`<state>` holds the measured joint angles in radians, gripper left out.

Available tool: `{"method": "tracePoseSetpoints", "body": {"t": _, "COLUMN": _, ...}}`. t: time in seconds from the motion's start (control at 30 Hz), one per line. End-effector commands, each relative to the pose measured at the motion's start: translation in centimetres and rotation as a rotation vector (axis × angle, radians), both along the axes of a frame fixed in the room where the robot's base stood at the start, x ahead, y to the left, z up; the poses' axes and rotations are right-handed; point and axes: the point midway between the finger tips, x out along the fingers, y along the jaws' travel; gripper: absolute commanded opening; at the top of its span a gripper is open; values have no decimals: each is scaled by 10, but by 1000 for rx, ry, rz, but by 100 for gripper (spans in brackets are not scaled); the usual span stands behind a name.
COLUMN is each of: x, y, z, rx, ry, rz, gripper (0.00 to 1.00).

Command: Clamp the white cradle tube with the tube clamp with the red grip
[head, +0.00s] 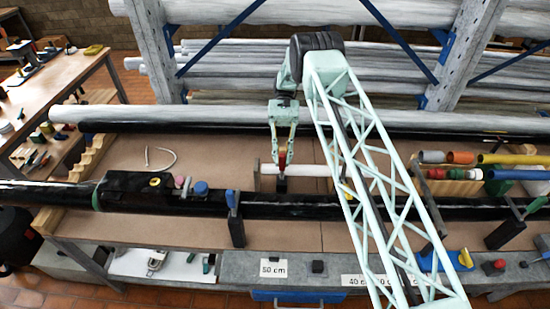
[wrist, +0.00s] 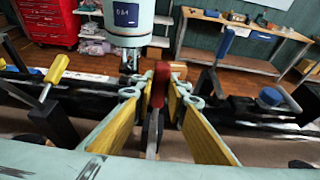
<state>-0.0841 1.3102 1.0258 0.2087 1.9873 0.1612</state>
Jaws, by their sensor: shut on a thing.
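The white cradle tube (head: 308,170) is a short white tube lying level in the middle of the bench in the head view. My gripper (head: 283,151) points down at its left part. It is shut on the red grip (head: 283,160) of the tube clamp. The clamp's dark lower body (head: 281,184) shows just in front of the tube. In the wrist view the red grip (wrist: 161,84) stands upright between the yellow finger pads of my gripper (wrist: 160,100). I cannot tell whether the clamp sits around the tube or beside it.
A long black pipe (head: 300,208) runs along the front, with a blue-gripped clamp (head: 232,205) left of my gripper. A yellow-gripped clamp (wrist: 55,75) stands left in the wrist view. Coloured tubes (head: 500,160) lie right. Bare board (head: 220,155) lies left of the tube.

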Motion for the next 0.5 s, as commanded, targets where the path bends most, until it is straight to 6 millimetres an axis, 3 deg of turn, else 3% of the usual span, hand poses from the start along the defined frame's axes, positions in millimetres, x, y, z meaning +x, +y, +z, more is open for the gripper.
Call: {"method": "tracePoseSetpoints", "body": {"t": 0.5, "x": 0, "y": -8, "z": -2, "rx": 3, "ry": 23, "rz": 1, "gripper": 0}}
